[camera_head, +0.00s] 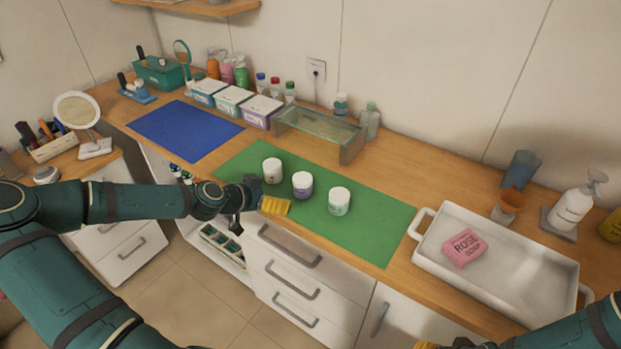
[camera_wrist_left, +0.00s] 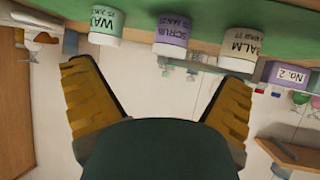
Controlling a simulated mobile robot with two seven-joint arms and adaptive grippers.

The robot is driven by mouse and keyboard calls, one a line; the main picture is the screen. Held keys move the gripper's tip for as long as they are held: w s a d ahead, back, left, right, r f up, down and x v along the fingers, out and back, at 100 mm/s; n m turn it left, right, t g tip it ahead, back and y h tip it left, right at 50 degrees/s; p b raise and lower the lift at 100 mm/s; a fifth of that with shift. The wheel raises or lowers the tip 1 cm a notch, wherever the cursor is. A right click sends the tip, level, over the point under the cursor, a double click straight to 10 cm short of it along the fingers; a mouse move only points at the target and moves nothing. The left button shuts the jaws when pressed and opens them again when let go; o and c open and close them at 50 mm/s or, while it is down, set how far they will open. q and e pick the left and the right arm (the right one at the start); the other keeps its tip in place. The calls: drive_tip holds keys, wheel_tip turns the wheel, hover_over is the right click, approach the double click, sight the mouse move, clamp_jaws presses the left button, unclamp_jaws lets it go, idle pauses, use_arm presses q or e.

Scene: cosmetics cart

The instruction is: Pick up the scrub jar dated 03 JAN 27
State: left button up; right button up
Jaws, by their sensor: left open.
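Three white-lidded jars stand on the green mat (camera_head: 375,232). The middle jar (camera_head: 303,187) has a purple label; the left wrist view shows this scrub jar (camera_wrist_left: 173,32) reading SCRUB, with a small date line that seems to include JAN. The green-labelled jar (camera_head: 340,203) reads WA, cut off, in the wrist view (camera_wrist_left: 106,22). The balm jar (camera_head: 272,171) reads BALM there (camera_wrist_left: 240,45). My left gripper (camera_head: 275,206) is open and empty in front of the jars, with the scrub jar ahead between its fingers (camera_wrist_left: 157,75). My right gripper (camera_head: 430,346) barely shows at the bottom edge.
A white tray (camera_head: 528,303) with pink rose soap (camera_head: 464,247) stands at the right. A glass stand (camera_head: 317,128) and lidded boxes (camera_head: 262,108) are behind the jars. The blue mat (camera_head: 185,130) is bare. Drawer fronts (camera_head: 300,275) drop below the counter edge.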

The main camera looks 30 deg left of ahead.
sight(303, 184)
use_arm(q)
drive_tip(key=x, duration=0.4)
drive_tip(key=w+a+x, duration=0.1)
drive_tip(key=x, duration=0.3)
drive_tip(key=a+r+b+x, duration=0.1)
drive_tip(key=x, duration=0.4)
drive_tip(key=shift+w+r, duration=0.1)
drive_tip(key=c, duration=1.4)
